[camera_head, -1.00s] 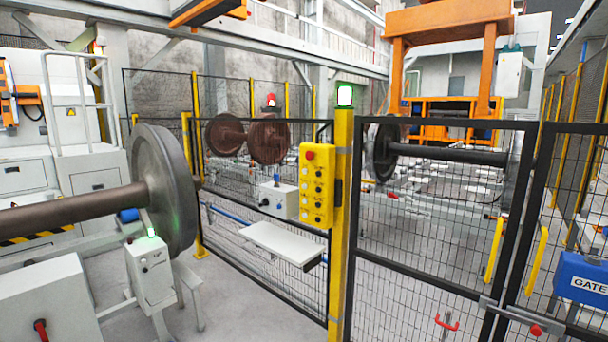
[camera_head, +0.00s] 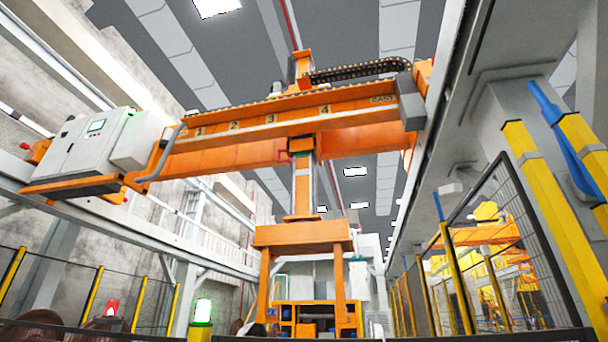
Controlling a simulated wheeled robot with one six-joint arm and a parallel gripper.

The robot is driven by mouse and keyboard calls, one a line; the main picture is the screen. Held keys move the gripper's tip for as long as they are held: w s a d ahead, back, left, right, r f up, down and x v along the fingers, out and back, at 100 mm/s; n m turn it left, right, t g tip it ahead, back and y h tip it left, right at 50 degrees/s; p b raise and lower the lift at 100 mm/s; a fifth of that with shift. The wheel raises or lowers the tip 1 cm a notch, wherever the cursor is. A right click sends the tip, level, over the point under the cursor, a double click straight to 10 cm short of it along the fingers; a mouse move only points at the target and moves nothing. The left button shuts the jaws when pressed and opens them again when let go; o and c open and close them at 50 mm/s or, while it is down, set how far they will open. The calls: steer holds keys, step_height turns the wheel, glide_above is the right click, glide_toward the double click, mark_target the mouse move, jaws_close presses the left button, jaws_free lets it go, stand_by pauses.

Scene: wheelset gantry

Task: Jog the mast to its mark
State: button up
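The mast (camera_head: 302,190) is a vertical orange and grey column. It hangs from the orange gantry beam (camera_head: 225,150), and its top (camera_head: 302,66) rises above the beam. The beam carries numbers along its face, with 4 near the mast. A small red frame-shaped piece (camera_head: 283,156) is just left of the mast at the beam's lower edge; I cannot tell if it is the mark. An orange lifting frame (camera_head: 303,236) with two legs hangs at the mast's foot. My gripper is not in view.
A grey control cabinet (camera_head: 90,140) rides at the beam's left end. Pale rails run along both sides. Mesh fences with yellow posts (camera_head: 550,215) stand right and low left. A green lamp (camera_head: 203,310) and a red lamp (camera_head: 111,308) are lit at the bottom left.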

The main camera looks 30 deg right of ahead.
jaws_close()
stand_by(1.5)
